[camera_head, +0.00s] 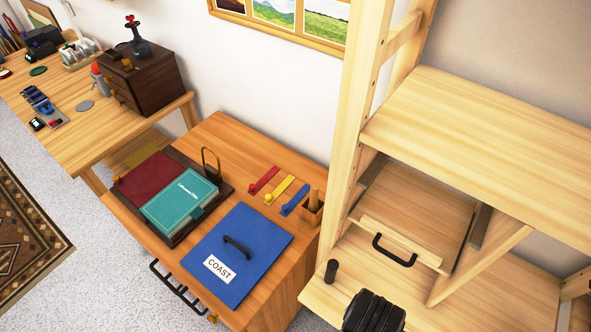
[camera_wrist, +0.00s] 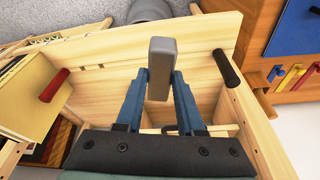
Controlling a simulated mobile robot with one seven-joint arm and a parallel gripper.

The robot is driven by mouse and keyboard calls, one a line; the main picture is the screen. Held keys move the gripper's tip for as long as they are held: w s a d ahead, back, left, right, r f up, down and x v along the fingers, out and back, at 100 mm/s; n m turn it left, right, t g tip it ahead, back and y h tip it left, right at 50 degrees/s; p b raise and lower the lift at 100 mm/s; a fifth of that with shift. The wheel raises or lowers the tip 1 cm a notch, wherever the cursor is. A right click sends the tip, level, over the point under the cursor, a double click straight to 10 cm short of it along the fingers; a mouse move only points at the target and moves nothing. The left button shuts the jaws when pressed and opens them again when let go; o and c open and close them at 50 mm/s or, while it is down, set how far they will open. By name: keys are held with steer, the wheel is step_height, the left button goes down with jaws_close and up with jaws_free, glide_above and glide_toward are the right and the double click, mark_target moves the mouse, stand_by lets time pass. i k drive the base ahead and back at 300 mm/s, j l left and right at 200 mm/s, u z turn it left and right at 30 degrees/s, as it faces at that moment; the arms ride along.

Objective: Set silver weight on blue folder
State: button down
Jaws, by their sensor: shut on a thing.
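The silver weight (camera_wrist: 161,62) is a plain grey block with rounded edges, upright between my fingertips in the wrist view. My gripper (camera_wrist: 161,84) has blue fingers closed on its sides. Below it in that view is a light wooden compartment. The blue folder (camera_head: 258,246) lies flat on the orange-brown cabinet top in the head view, with a black handle and a white "COAST" label. A part of the folder also shows at the top right of the wrist view (camera_wrist: 297,28), apart from the weight. The weight is not visible in the head view.
The cabinet top (camera_head: 222,133) also holds a teal book (camera_head: 180,203) on a dark tray, red, yellow and blue strips, and a small wooden holder (camera_head: 312,214). A pale wooden shelf unit (camera_head: 352,120) stands at right. A black cylinder (camera_head: 331,271) is at its front edge.

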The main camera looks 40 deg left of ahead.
mark_target(254, 231)
steer(key=j, duration=2)
